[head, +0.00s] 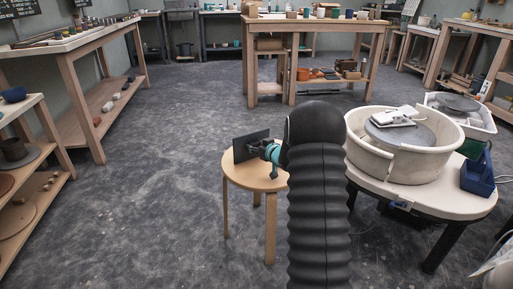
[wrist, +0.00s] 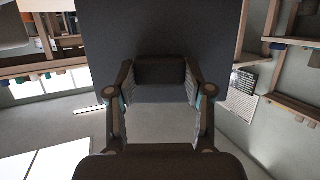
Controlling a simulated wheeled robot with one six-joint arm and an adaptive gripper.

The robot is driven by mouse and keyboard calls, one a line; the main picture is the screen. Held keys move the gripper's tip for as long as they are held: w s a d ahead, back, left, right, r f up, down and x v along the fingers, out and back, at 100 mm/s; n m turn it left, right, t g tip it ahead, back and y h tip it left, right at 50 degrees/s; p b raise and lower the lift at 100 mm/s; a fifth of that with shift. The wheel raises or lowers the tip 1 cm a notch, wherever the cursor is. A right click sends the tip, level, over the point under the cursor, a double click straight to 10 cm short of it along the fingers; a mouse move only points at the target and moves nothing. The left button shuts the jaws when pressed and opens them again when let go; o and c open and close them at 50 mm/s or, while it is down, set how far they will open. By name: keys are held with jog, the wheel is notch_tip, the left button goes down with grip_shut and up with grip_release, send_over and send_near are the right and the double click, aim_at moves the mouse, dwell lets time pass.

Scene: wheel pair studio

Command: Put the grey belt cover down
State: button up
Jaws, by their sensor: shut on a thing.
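The grey belt cover (head: 250,145) is a flat dark panel above or at the round wooden stool (head: 237,176) in the head view. It stands roughly on edge, slightly tilted. I cannot tell whether its lower edge touches the stool top. My gripper (head: 268,152) is shut on the cover from its right side; my black arm hides part of the gripper and of the stool. In the wrist view, the cover (wrist: 160,28) fills the upper middle, and the two fingers of my gripper (wrist: 160,78) reach towards it.
A pottery wheel with a cream splash pan (head: 370,155) stands on a table right of the stool. A blue container (head: 478,178) sits at that table's right edge. Wooden shelves (head: 15,200) line the left. The floor between the stool and the left shelves is clear.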

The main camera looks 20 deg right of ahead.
jog(key=o, duration=1.3)
jog(key=shift+c, duration=0.2)
jog(key=shift+s+r, duration=0.1)
jog(key=shift+s, duration=0.05)
jog(key=v, duration=1.1)
jog(key=s+a+r+m+g+h, duration=0.2)
jog(key=s+a+r+g+h, duration=0.25)
jog(key=s+a+r, duration=0.65)
jog(key=s+a+g+y, duration=0.1)
jog(key=s+a, duration=0.3)
jog(key=s, duration=0.5)
jog(key=s+a+g+y, duration=0.1)
jog(key=s+a+g, duration=0.1)
jog(key=s+a, duration=0.3)
jog(key=s+a+g+y, duration=0.1)
jog(key=s+a, duration=0.3)
jog(key=s, duration=0.9)
jog(key=shift+s+a+n, duration=0.2)
jog(key=shift+s+n, duration=0.05)
jog(key=shift+n, duration=0.15)
